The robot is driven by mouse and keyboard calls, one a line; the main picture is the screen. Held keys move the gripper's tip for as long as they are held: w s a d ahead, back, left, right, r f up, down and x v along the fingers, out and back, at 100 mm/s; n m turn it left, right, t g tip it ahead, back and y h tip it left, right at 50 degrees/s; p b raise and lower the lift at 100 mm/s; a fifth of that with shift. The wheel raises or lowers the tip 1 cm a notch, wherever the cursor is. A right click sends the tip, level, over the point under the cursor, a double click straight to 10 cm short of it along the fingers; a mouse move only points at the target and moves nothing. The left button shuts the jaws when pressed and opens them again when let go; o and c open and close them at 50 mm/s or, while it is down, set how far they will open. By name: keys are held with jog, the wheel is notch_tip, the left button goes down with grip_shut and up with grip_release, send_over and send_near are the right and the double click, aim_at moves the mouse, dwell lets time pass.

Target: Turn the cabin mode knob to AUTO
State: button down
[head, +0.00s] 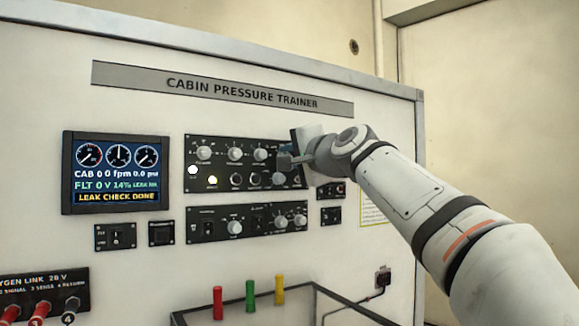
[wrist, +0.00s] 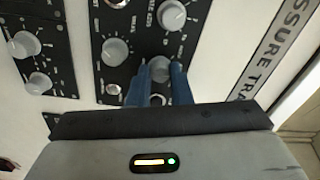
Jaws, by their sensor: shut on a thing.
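A row of pale round knobs runs along the top of the upper black control panel (head: 221,162). My gripper (head: 284,160) is at the right end of this row and hides the knob there in the head view. In the wrist view my two blue fingers (wrist: 160,85) stand on either side of a grey round knob (wrist: 159,68) and are shut on it. Its pointer and label cannot be read, so I cannot tell its setting or whether it is the cabin mode knob.
A neighbouring knob (wrist: 172,15) lies close to the held one. A display (head: 116,172) reads "LEAK CHECK DONE". A lower knob panel (head: 262,220) and small switch panels surround the work area. Red, green and yellow pegs stand on a tray (head: 190,318) below.

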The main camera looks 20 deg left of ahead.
jog(key=n+b, duration=0.3)
jog(key=n, duration=0.6)
jog(key=shift+f, duration=0.1)
jog(key=shift+n, duration=0.3)
jog(key=c, duration=1.3)
grip_release()
jog(key=shift+w, duration=0.1)
jog(key=shift+d+b, duration=0.1)
jog(key=shift+b, duration=0.2)
